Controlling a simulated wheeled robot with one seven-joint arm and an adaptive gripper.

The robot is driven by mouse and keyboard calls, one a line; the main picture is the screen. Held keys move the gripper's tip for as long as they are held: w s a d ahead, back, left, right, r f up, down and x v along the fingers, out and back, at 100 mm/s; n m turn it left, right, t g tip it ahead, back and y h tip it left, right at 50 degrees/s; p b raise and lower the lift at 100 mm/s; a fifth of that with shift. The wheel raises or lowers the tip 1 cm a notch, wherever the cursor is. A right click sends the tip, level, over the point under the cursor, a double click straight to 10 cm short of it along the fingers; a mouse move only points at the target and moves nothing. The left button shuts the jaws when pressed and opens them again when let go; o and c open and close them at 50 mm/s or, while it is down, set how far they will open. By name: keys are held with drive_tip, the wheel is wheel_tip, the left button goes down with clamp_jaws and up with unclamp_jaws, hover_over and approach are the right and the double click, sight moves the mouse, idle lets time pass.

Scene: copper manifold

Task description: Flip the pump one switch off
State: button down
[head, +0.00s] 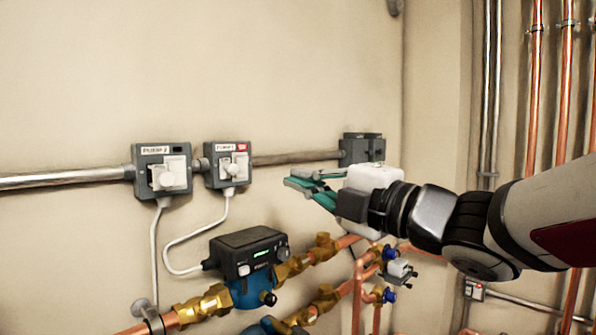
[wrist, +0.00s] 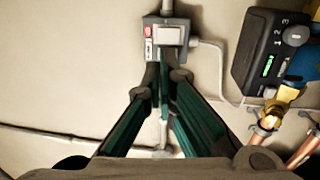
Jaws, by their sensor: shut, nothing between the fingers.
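Two grey switch boxes are on the beige wall in the head view. The right one (head: 229,164) has a red patch at its top right and a label that seems to read PUMP 1. Its pale switch knob (head: 232,170) sticks out from the front. The left box (head: 163,169) has a similar knob and a blurred label. My gripper (head: 290,180) is shut and empty, to the right of the right box and apart from it in the picture. In the wrist view, the red-marked box (wrist: 164,36) is just beyond my fingertips (wrist: 163,75); contact cannot be told.
A black pump controller (head: 248,252) with a green display is below the boxes, on copper pipes with brass fittings (head: 200,303). A dark grey box (head: 361,149) is on the wall behind my gripper. A white cable (head: 192,236) runs down from the right box.

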sight(243, 159)
drive_tip(key=p+x, duration=0.1)
drive_tip(key=x, duration=1.2)
drive_tip(key=shift+w+p, duration=0.1)
drive_tip(key=shift+p, duration=0.25)
drive_tip(key=shift+w+a, duration=0.1)
drive_tip(key=shift+w+a+b, duration=0.15)
drive_tip(key=shift+a+b, duration=0.05)
drive_tip(key=shift+b, duration=0.45)
drive_tip(key=shift+r, duration=0.15)
